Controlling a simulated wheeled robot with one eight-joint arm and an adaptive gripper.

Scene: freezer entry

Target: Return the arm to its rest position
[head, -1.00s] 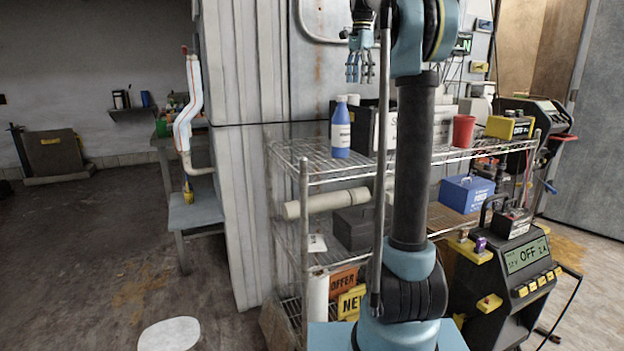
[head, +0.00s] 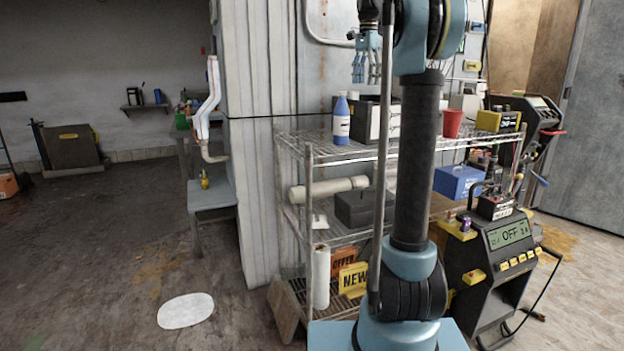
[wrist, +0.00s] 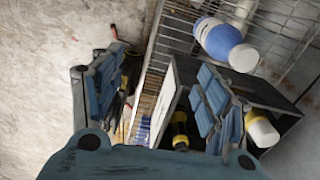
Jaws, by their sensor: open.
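My arm stands upright in the head view, in front of a wire shelf. My gripper (head: 367,62) hangs near the top, with its blue fingers pointing down. In the wrist view, its two finger sets (wrist: 160,95) are spread wide apart with nothing held between them. Behind the fingers I see a blue-and-white bottle (wrist: 222,42) and a dark open box; whether the fingers touch anything cannot be told from the wrist view. My upper arm link hides part of the shelf.
The wire shelf (head: 322,158) holds a blue bottle (head: 341,122), a red cup (head: 452,123) and a blue box (head: 460,182). A black charger (head: 490,265) stands at right. Open floor lies at left, with a white oval patch (head: 185,310).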

